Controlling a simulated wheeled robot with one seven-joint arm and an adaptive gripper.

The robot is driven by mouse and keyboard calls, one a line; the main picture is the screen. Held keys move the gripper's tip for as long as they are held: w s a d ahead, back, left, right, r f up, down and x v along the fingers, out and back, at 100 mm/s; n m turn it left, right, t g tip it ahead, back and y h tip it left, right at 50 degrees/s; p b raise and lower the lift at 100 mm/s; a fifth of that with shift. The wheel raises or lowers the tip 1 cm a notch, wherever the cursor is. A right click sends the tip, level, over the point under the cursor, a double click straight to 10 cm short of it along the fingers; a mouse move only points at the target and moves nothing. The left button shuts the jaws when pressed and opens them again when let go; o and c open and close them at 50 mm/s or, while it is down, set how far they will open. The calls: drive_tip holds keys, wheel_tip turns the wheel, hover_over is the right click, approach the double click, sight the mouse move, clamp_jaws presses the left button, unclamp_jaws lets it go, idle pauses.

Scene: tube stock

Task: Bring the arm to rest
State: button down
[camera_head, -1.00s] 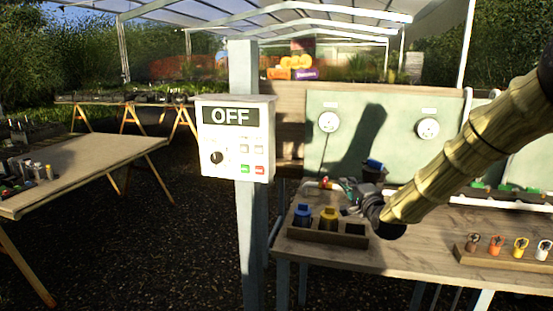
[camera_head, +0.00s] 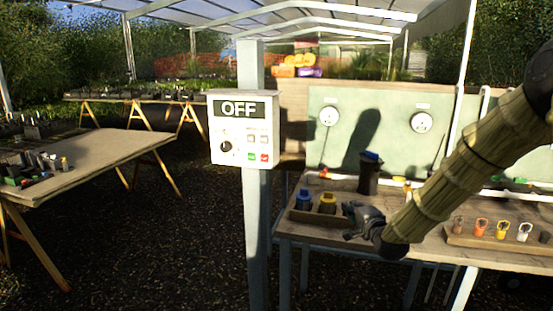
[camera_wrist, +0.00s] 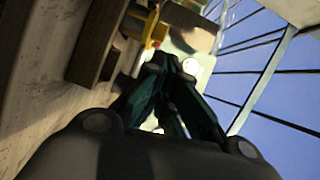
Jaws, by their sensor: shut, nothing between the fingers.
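My gripper (camera_head: 358,219) is at the front of the right-hand workbench (camera_head: 340,258), beside the right end of a small wooden rack. My arm reaches down to it from the upper right. In the wrist view my gripper's fingers (camera_wrist: 165,75) come together at the tips with nothing between them. The rack (camera_head: 303,216) holds a blue-capped tube (camera_head: 304,200) and a yellow-capped tube (camera_head: 327,203). Part of the rack is hidden behind my gripper. The wrist view also shows the yellow piece (camera_wrist: 157,30) close to the fingertips.
A dark container with a blue top (camera_head: 370,176) stands behind my gripper. A second rack (camera_head: 500,246) with several coloured rings lies to the right, below my arm. A control box (camera_head: 242,130) reading OFF hangs on a post. Another table (camera_head: 100,160) stands at left.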

drive_tip(key=s+a+f+n+g+h+p, duration=0.1)
drive_tip(key=s+f+n+g, duration=0.3)
drive_tip(key=s+f, duration=1.05)
drive_tip(key=s+a+f+n+g+h, duration=0.1)
drive_tip(key=s+a+f+n+g, duration=0.2)
drive_tip(key=s+f, duration=1.15)
drive_tip(key=s+d+f+n+g, duration=0.1)
drive_tip(key=s+f+n+g, duration=0.1)
drive_tip(key=s, duration=0.7)
drive_tip(key=s+d+f+n+g, duration=0.1)
drive_tip(key=s+f+n+g, duration=0.2)
drive_tip(key=s+f, duration=0.4)
drive_tip(key=s+f+n+g+h+p, duration=0.1)
drive_tip(key=s+f+g, duration=0.3)
drive_tip(key=s, duration=0.9)
drive_tip(key=shift+s+d+f+n, duration=0.3)
drive_tip(key=shift+d+n, duration=0.1)
drive_tip(key=shift+n, duration=0.3)
